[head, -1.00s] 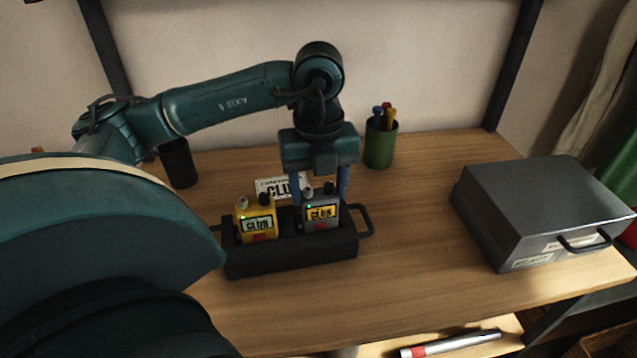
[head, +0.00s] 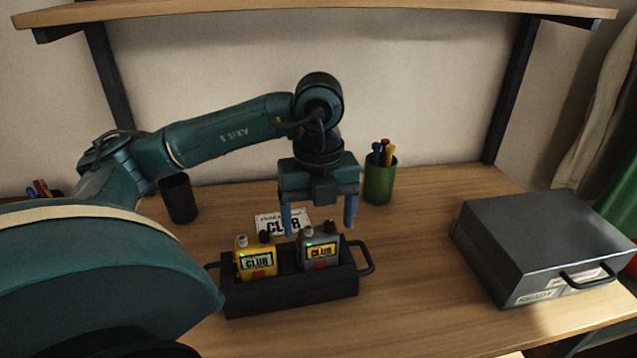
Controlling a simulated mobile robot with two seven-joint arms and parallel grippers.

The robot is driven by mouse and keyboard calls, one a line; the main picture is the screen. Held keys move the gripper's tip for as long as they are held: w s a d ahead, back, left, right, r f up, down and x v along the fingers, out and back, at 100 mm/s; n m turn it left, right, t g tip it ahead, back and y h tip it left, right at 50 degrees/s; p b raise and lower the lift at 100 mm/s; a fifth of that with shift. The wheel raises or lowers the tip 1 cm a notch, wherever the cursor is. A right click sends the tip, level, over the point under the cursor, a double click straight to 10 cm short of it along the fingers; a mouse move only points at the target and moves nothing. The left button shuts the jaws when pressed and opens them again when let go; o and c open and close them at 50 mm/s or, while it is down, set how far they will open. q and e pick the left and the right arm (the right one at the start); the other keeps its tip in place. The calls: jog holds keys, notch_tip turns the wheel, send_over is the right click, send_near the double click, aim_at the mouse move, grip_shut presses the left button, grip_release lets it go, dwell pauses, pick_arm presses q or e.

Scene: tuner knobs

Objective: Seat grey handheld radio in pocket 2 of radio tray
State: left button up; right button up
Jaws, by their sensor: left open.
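The grey handheld radio (head: 319,251) stands upright in the right part of the black radio tray (head: 290,297), with a yellow "CLUB" label and a green light on its front. A yellow radio (head: 257,262) stands in the left part of the same tray, with a dark gap between the two. My left gripper (head: 318,222) points down with its blue fingers spread, above and just behind the grey radio. It is open and holds nothing. The lower part of each radio is hidden by the tray wall. My right gripper is not in view.
A white "CLUB" card (head: 284,221) lies behind the tray. A green pen cup (head: 380,180) and a black cup (head: 179,198) stand at the back. A grey metal box (head: 535,243) with a handle is at the right. The table right of the tray is clear.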

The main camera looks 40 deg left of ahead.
pick_arm(q)
notch_tip(320, 180, up, 11)
jog(key=p, duration=0.3)
jog(key=shift+f, duration=0.2)
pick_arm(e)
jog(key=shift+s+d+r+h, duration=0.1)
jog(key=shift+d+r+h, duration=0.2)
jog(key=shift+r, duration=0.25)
